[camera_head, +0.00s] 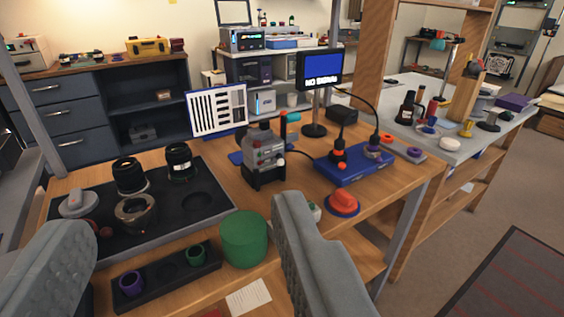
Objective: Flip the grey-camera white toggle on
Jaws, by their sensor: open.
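My gripper (181,215) is open, with its two grey fingers wide apart in the foreground and nothing between them at the tips. A grey device (264,152) with a dark base, small knobs and a teal-topped lever stands upright on the wooden bench, beyond the right finger. I cannot tell which of these is the grey camera, and no white toggle can be made out. A small white-and-green part (315,212) shows just beside the right finger, partly hidden.
A black mat (75,228) holds several lens parts. A dark tray (165,277) with purple and green rings and a green cylinder (244,238) lie close in front. A red knob (343,203) sits at right. A monitor (320,68) reads NO SIGNAL. A striped chart (217,110) stands behind.

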